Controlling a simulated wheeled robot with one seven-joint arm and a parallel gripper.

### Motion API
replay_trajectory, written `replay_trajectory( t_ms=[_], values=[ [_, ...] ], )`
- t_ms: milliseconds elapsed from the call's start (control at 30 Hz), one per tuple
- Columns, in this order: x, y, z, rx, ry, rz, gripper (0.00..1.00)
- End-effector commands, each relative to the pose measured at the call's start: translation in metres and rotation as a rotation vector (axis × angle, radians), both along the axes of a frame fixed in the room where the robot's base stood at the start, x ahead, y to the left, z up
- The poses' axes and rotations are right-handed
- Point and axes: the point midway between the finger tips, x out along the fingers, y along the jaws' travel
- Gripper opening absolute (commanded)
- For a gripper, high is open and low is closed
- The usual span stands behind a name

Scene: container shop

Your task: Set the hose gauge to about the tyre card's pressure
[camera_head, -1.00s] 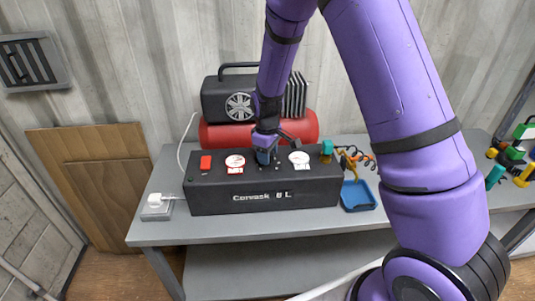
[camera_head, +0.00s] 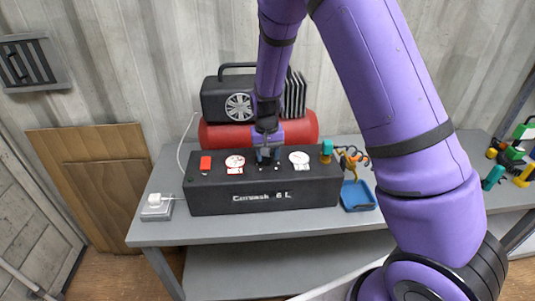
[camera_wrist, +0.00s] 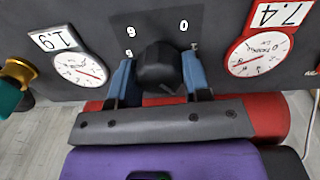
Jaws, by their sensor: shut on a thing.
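A black knob (camera_wrist: 158,67) stands on the black control box (camera_head: 262,203). My gripper (camera_wrist: 158,88) is shut on it, with one blue finger on each side; in the head view the gripper (camera_head: 267,156) hides the knob. A white gauge (camera_head: 299,158) is right of it in the head view and at left in the wrist view (camera_wrist: 80,67). A red-rimmed gauge (camera_head: 235,162) is on the other side, also in the wrist view (camera_wrist: 262,52). Each has a white number plate. I cannot make out a tyre card.
A red tank (camera_head: 220,135) with a black motor is behind the box. A red switch (camera_head: 205,163) is on its left end.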

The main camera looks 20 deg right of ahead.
Motion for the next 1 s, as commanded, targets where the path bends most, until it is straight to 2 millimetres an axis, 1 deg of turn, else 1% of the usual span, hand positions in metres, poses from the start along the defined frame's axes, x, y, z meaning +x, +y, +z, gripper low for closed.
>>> replay_trajectory(
  t_ms=[200,500,700,1000],
  values=[
    [-0.0005,-0.0002,-0.0005,0.0,0.002,-0.205,0.2],
    [-0.0005,-0.0004,-0.0005,0.0,0.002,-0.455,0.2],
    [-0.0006,-0.001,-0.0005,-0.001,0.002,-0.575,0.2],
    [-0.0008,-0.0005,-0.0006,0.0,0.002,-0.663,0.2]
  ],
)
